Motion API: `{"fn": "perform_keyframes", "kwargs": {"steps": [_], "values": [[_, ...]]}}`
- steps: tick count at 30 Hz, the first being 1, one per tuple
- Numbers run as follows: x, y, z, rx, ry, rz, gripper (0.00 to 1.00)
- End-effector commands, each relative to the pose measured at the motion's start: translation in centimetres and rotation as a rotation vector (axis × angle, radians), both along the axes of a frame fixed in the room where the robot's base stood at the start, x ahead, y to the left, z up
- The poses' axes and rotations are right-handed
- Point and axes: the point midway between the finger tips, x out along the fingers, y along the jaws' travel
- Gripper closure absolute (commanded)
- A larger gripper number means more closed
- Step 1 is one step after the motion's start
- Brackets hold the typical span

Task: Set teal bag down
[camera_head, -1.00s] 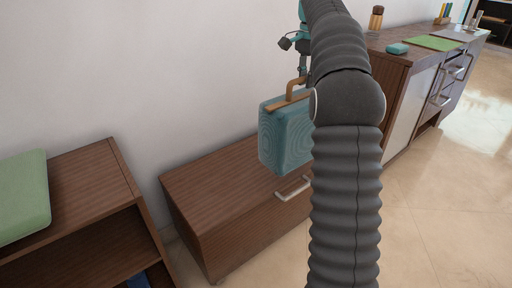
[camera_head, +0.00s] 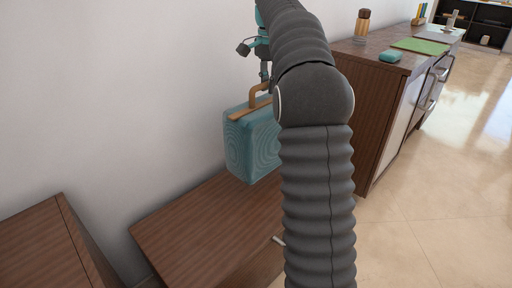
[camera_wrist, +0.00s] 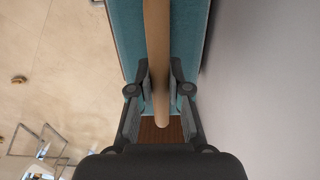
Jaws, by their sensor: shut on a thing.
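The teal bag (camera_head: 250,142) is a boxy case with a swirl pattern and a tan handle (camera_head: 258,97) on top. It hangs upright, seemingly above the low brown cabinet; my arm hides its right side. My gripper (camera_wrist: 159,90) is shut on the tan handle in the wrist view, with one finger on each side of it. The teal top of the bag (camera_wrist: 128,40) shows beyond the fingers there. In the head view the fingertips are mostly hidden behind my arm.
The low brown cabinet (camera_head: 200,225) has a bare top below the bag. Another brown unit (camera_head: 40,245) stands at left. A longer counter (camera_head: 375,75) at right holds a teal item (camera_head: 390,57), a green board (camera_head: 420,46) and a brown bottle (camera_head: 362,23). The white wall is close behind.

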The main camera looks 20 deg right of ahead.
Motion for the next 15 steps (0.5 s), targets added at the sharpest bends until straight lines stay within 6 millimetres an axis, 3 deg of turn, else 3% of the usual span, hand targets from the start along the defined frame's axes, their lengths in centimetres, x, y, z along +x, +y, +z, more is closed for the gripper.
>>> {"fn": "perform_keyframes", "kwargs": {"steps": [15], "values": [[-6.0,5.2,-4.8,-0.001,-0.003,0.002,1.0]]}}
